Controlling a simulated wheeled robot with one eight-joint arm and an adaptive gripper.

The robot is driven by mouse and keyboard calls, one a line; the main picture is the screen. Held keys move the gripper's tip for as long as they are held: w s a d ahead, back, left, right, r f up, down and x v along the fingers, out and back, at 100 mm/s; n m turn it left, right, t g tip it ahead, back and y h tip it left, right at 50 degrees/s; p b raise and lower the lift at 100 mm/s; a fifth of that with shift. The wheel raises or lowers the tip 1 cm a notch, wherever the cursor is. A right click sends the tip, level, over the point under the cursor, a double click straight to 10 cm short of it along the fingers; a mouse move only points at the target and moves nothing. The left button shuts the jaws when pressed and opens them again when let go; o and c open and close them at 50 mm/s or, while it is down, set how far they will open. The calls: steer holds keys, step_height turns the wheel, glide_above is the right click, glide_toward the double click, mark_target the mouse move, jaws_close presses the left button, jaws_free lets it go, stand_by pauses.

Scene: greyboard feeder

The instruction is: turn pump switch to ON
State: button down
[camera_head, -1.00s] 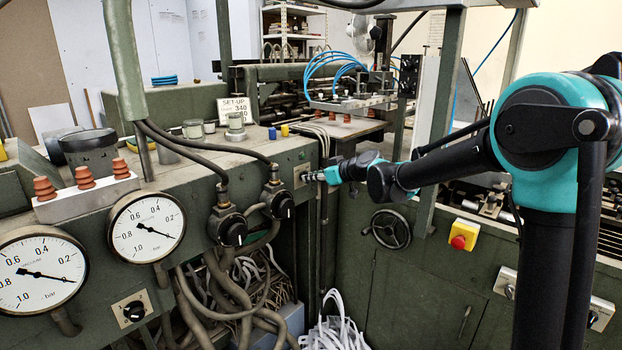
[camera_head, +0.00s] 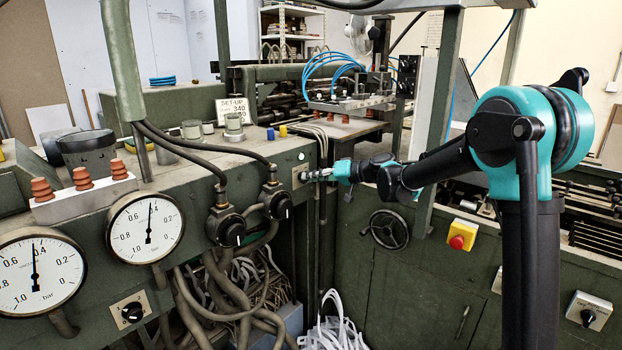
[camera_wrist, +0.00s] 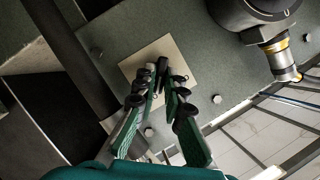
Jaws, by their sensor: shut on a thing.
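The pump switch is a small dark knob (camera_wrist: 162,66) on a pale square plate (camera_wrist: 168,47) on the green machine panel, seen in the wrist view. In the head view the plate (camera_head: 297,177) is at the panel's right end, and the knob is mostly hidden by my gripper (camera_head: 318,175). In the wrist view my gripper (camera_wrist: 163,88) has its fingertips on both sides of the knob, shut on it. ON and OFF marks cannot be read. The two vacuum gauges (camera_head: 38,270) (camera_head: 146,226) have needles pointing almost straight up.
Two black regulator knobs (camera_head: 231,232) (camera_head: 283,206) with hoses stand left of the switch. A handwheel (camera_head: 388,229) and a yellow box with a red button (camera_head: 462,235) are to the right. In the wrist view a dark cylinder with a brass fitting (camera_wrist: 278,52) is close by.

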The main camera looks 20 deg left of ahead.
steer(key=shift+m, duration=0.3)
stand_by(0.4)
steer(key=c, duration=1.6)
jaws_free()
steer(key=v, duration=1.2)
steer(key=shift+w+f, duration=0.1)
steer(key=shift+f, duration=0.05)
